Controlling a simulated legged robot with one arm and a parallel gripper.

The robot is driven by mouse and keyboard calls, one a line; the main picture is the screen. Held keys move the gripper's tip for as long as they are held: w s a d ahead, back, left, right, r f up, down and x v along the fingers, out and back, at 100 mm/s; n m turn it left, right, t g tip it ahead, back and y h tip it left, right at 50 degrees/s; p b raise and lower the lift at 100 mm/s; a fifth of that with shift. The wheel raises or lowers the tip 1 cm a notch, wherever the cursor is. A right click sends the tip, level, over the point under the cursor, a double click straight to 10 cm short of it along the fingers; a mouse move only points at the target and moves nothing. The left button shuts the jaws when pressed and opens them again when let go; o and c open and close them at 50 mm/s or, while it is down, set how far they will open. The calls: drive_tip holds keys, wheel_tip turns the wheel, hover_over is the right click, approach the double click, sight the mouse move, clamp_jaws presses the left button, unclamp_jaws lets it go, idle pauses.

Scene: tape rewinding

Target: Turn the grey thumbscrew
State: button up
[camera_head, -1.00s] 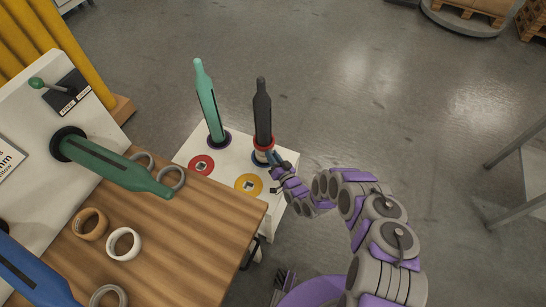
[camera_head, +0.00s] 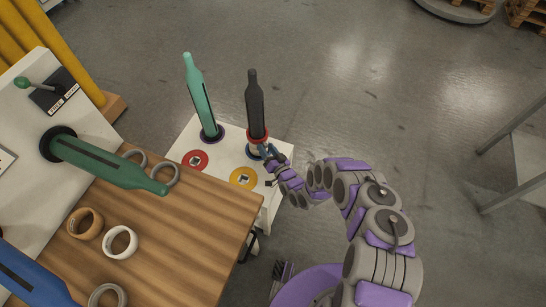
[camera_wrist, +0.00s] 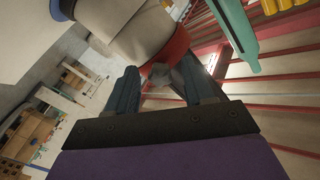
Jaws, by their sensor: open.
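The grey thumbscrew (camera_wrist: 165,76) shows in the wrist view as a small grey piece on the red collar (camera_wrist: 165,47), between my two dark fingers. The collar sits on a pale cylinder (camera_wrist: 137,28) that fills the top of that view. In the head view, the red collar is at the foot of the black spindle (camera_head: 256,105), and I cannot make out the thumbscrew there. My gripper (camera_head: 267,152) is open, close against this foot. In the wrist view, my gripper (camera_wrist: 165,82) has one finger on each side of the thumbscrew; contact is not clear.
A teal spindle (camera_head: 200,98) stands on the same white stand (camera_head: 213,169), with red (camera_head: 195,160) and yellow (camera_head: 243,179) discs nearby. A wooden table (camera_head: 190,235) with several tape rolls is at left. A metal frame (camera_head: 510,180) stands at right. The floor between is clear.

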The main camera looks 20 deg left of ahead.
drive_tip(key=p+v, duration=0.1)
drive_tip(key=v, duration=1.6)
